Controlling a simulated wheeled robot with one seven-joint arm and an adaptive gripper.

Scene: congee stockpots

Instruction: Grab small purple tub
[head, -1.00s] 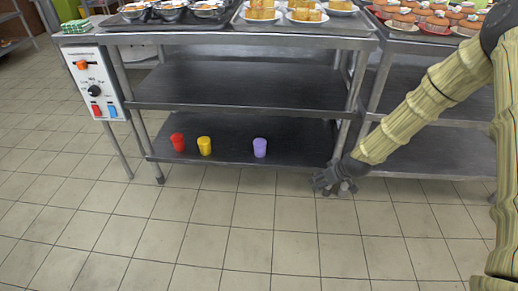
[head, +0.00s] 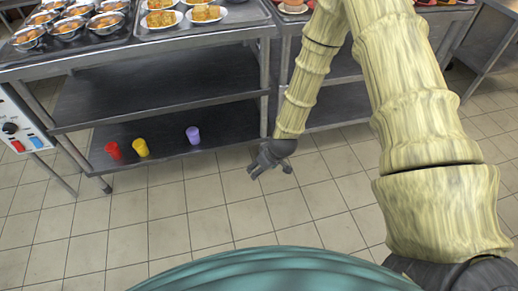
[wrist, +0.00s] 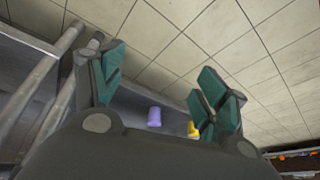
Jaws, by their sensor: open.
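The small purple tub (head: 193,135) stands upright on the bottom shelf (head: 225,122) of the metal table, to the right of the other tubs. In the wrist view the purple tub (wrist: 154,117) shows between my fingers, some way beyond them. My gripper (head: 270,160) is in front of the shelf's right end, right of the purple tub and apart from it. In the wrist view my gripper (wrist: 160,85) has its green-padded fingers spread wide, with nothing between them.
A yellow tub (head: 140,147) and a red tub (head: 113,150) stand left of the purple one. The middle shelf (head: 160,92) hangs above them. A table leg (head: 264,90) rises close to my gripper. The tiled floor (head: 200,225) in front is clear.

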